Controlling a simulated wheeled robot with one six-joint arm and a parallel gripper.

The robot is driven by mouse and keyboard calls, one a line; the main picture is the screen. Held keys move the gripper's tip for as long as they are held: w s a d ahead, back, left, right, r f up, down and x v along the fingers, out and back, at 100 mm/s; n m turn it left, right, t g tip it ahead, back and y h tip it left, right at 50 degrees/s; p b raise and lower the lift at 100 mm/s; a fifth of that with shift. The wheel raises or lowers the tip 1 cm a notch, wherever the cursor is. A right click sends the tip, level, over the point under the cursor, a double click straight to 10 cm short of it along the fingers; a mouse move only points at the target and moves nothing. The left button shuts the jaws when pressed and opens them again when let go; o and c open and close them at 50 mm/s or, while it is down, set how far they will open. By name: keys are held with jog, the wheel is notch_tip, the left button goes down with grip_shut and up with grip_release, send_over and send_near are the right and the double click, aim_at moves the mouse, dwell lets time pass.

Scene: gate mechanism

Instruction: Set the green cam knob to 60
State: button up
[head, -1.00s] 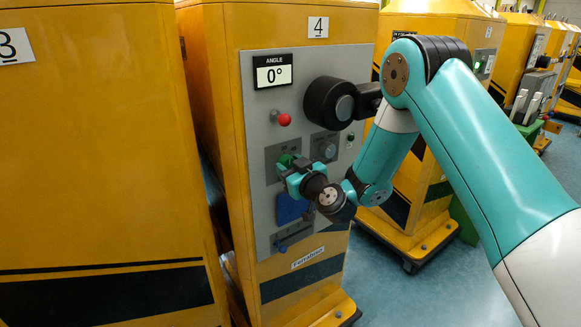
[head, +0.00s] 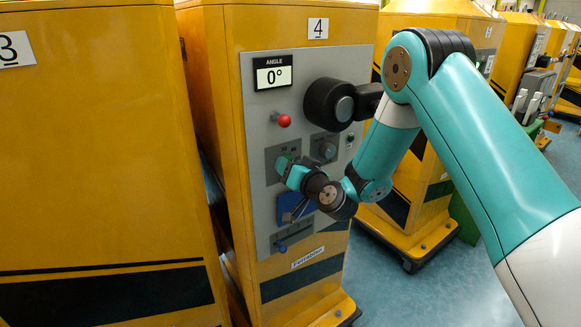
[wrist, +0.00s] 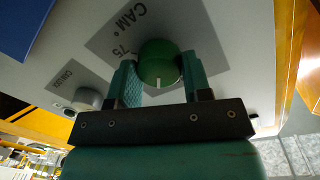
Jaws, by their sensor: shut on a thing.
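The green cam knob (wrist: 158,60) is round, with a white pointer line on its face, and sits between the two fingers of my gripper (wrist: 162,72) in the wrist view. The fingers are shut on its sides. A grey plate (wrist: 115,45) behind it reads "CAM °" and "75"; the rest of its scale is hidden. In the head view my gripper (head: 286,167) is at the panel, tilted, and mostly covers the knob. The angle display (head: 273,77) above reads 0°.
The grey panel (head: 258,130) also carries a red knob (head: 284,120), a large black round part (head: 330,103), a grey dial (head: 328,150), a blue plate (head: 290,207) and a blue-knobbed slider (head: 282,248). A grey knob (wrist: 88,99) is close beside my gripper in the wrist view.

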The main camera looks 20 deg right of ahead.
jog(key=m, duration=0.9)
jog(key=shift+m+g+y, duration=0.3)
jog(key=shift+y, duration=0.1)
dwell(0.4)
jog(key=o, duration=0.9)
